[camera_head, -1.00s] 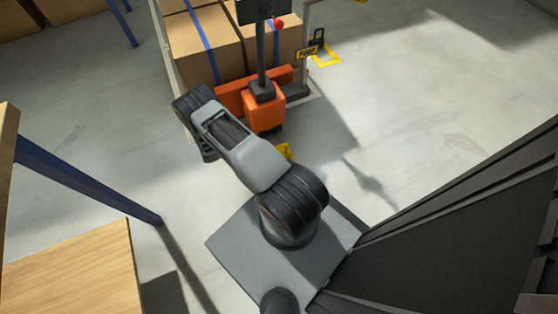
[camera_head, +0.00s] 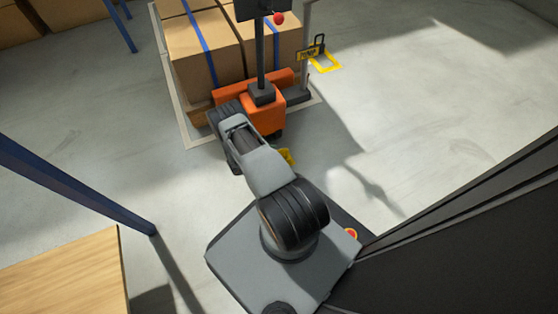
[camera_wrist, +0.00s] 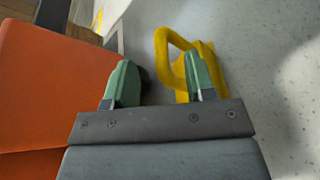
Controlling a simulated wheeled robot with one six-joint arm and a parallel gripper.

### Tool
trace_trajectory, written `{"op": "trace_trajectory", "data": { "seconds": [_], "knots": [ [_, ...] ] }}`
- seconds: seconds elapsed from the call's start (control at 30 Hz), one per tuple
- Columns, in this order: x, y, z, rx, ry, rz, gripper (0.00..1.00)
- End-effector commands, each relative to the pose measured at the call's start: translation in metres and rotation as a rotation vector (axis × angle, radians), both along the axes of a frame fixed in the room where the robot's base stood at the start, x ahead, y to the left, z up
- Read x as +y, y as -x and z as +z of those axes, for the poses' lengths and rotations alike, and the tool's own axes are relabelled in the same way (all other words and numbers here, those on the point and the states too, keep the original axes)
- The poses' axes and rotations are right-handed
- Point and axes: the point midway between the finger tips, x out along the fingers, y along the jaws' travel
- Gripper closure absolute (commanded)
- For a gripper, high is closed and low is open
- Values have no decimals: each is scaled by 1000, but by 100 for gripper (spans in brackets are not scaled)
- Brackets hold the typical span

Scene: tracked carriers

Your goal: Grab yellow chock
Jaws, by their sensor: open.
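The yellow chock (camera_wrist: 181,68) lies on the floor beside the orange carrier in the wrist view, with a loop handle on its left side. In the head view only a part of the chock (camera_head: 287,156) shows past my arm. My gripper (camera_wrist: 160,82) is open with its two green fingers apart. The right finger overlaps the chock in the picture, and the left finger is over the dark gap beside the carrier. I cannot tell whether a finger touches the chock. The gripper is hidden behind my arm in the head view.
A blue post (camera_head: 80,188) and wooden surface (camera_head: 70,275) are at left. Floor at right is clear.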

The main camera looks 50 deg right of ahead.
Motion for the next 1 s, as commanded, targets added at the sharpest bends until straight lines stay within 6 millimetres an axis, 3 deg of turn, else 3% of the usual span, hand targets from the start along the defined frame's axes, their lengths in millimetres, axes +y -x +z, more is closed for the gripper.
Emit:
{"op": "trace_trajectory", "data": {
  "seconds": [0.3, 0.67, 1.0],
  "knots": [
    [-36, 11, -18, -1, 1, -3, 50],
    [-42, 12, -18, -1, 0, 0, 50],
    [-42, 12, -18, 0, 0, 0, 82]
  ]
}}
